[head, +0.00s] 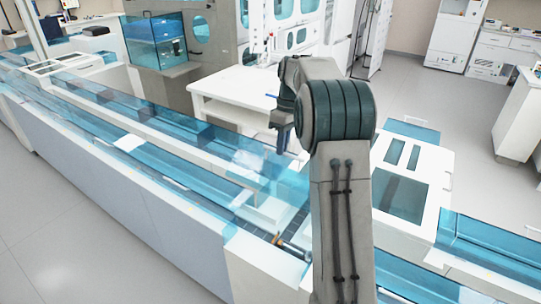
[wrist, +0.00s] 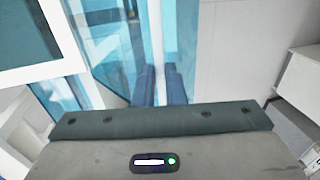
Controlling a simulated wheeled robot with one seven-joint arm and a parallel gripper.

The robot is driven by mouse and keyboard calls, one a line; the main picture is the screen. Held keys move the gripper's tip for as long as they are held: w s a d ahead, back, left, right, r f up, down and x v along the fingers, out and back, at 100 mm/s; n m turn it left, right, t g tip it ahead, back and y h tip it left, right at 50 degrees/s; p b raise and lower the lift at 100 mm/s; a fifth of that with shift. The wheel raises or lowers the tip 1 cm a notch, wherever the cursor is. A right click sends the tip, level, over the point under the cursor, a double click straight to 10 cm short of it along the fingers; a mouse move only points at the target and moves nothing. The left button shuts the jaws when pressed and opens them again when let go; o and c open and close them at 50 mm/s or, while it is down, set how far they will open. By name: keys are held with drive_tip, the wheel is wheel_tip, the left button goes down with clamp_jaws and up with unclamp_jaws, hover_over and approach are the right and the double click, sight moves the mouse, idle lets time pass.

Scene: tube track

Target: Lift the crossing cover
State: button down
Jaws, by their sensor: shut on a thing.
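The crossing cover (head: 265,178) is a clear blue panel over the track crossing, left of my arm in the head view. Its clear blue surface also seems to show in the wrist view (wrist: 112,38). My gripper (head: 284,140) points down at the cover's upper right side. In the wrist view the two dark blue fingers of my gripper (wrist: 160,88) stand close together, shut on a thin pale upright edge that I take to be the cover's. The fingertips' contact is partly hidden in the head view. I cannot tell whether the cover is clear of the track.
A long white track (head: 130,205) with clear blue covers runs from upper left to lower right. A small tube (head: 290,246) lies in the channel near my arm. A white table (head: 245,88) stands behind, and a white boxed unit (head: 432,165) is at the right.

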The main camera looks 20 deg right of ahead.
drive_tip(key=w+d+r+p, duration=0.1)
drive_tip(key=w+d+r, duration=0.1)
drive_tip(key=w+d, duration=0.4)
drive_tip(key=shift+w+d, duration=0.25)
drive_tip(key=shift+d, duration=0.95)
drive_tip(key=c, duration=1.7)
unclamp_jaws()
drive_tip(key=shift+w, duration=0.1)
drive_tip(key=shift+o, duration=1.1)
drive_tip(key=shift+w+d, duration=0.2)
drive_tip(key=shift+w, duration=0.1)
drive_tip(key=shift+s+a+r, duration=0.1)
drive_tip(key=shift+a+r, duration=0.1)
drive_tip(key=shift+a, duration=0.05)
drive_tip(key=shift+r, duration=0.15)
